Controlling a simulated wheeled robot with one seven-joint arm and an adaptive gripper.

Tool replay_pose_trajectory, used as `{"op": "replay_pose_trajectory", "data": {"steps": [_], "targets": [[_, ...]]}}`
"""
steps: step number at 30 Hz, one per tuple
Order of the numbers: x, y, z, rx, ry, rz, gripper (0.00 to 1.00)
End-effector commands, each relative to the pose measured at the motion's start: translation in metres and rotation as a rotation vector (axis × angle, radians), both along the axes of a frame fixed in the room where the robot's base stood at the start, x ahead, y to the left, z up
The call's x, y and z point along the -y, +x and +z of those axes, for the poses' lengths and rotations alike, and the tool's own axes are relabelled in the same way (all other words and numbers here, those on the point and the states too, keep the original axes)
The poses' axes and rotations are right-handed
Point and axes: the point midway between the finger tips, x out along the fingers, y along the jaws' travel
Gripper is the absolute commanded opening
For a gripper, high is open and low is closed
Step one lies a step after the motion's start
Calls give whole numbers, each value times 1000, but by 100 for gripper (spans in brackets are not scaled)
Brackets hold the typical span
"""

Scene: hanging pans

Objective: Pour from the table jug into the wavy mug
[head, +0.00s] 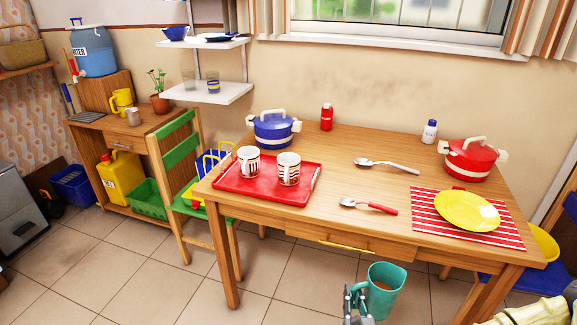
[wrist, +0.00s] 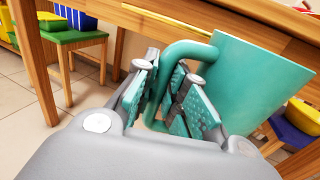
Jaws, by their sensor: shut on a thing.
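The teal jug (head: 388,304) with brown liquid inside is held upright below and in front of the table's front edge. My gripper (head: 358,298) is shut on its handle; the wrist view shows the finger pads (wrist: 172,98) around the handle of the jug (wrist: 245,85). Two white mugs with dark red marks stand on the red tray. The right mug (head: 288,170) has horizontal bands that look wavy. The left mug (head: 249,162) has upright bars. The jug is apart from both mugs, to their right and nearer me.
The red tray (head: 262,192) lies at the table's left. Two spoons, a blue pot (head: 273,130), a red pot (head: 470,160) and a yellow plate (head: 466,210) on a striped mat share the wooden table (head: 330,165). A green chair (head: 180,150) stands at the left.

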Motion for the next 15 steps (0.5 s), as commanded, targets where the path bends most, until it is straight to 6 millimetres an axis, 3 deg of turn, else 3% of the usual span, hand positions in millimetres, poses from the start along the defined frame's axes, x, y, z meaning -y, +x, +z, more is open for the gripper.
{"op": "replay_pose_trajectory", "data": {"steps": [1, 15], "targets": [[-3, 2, 7, 7, 1, 5, 0], [-4, 2, 12, 7, -1, 23, 0]]}}
